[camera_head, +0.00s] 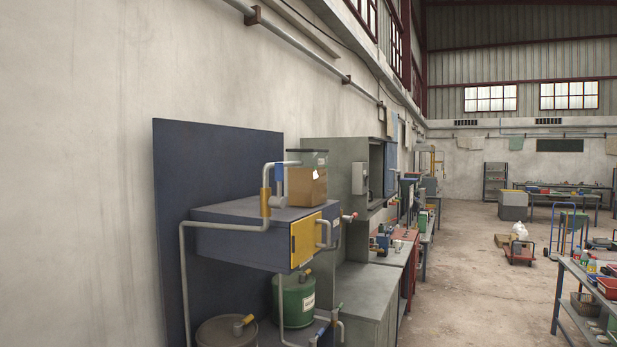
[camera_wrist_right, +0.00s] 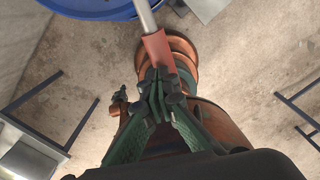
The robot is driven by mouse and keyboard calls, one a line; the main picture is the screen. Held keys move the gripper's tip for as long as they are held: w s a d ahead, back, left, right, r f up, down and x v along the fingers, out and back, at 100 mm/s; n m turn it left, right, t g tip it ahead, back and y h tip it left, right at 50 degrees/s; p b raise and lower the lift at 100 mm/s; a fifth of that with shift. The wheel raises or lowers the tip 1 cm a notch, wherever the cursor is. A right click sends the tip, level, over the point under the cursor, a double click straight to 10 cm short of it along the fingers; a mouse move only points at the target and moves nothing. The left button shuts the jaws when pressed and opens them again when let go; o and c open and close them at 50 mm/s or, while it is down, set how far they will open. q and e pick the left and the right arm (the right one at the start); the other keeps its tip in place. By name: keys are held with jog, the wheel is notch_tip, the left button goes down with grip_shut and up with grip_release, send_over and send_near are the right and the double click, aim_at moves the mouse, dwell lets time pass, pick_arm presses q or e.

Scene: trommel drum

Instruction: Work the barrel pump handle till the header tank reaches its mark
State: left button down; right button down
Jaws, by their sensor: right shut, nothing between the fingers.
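A clear tank (camera_head: 306,185), likely the header tank, stands on the blue cabinet in the head view. Brown liquid fills most of it, with a clear band above. I cannot make out a mark. In the right wrist view, a grey rod with a red-orange sleeve (camera_wrist_right: 157,46), likely the pump handle, comes down from the top edge. My right gripper (camera_wrist_right: 159,82) is shut and empty, its dark green fingers at the sleeve's lower end. I cannot tell whether they touch it. My left gripper is not in view.
A blue round rim (camera_wrist_right: 95,9) shows at the wrist view's top. In the head view, a green drum (camera_head: 297,302) and a brown drum (camera_head: 226,331) stand below the blue cabinet (camera_head: 240,240), among grey pipes. Open concrete floor (camera_head: 470,270) lies to the right.

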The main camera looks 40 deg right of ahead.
notch_tip(320, 180, up, 13)
jog(key=p, duration=0.6)
jog(key=shift+f, duration=0.2)
dwell(1.0)
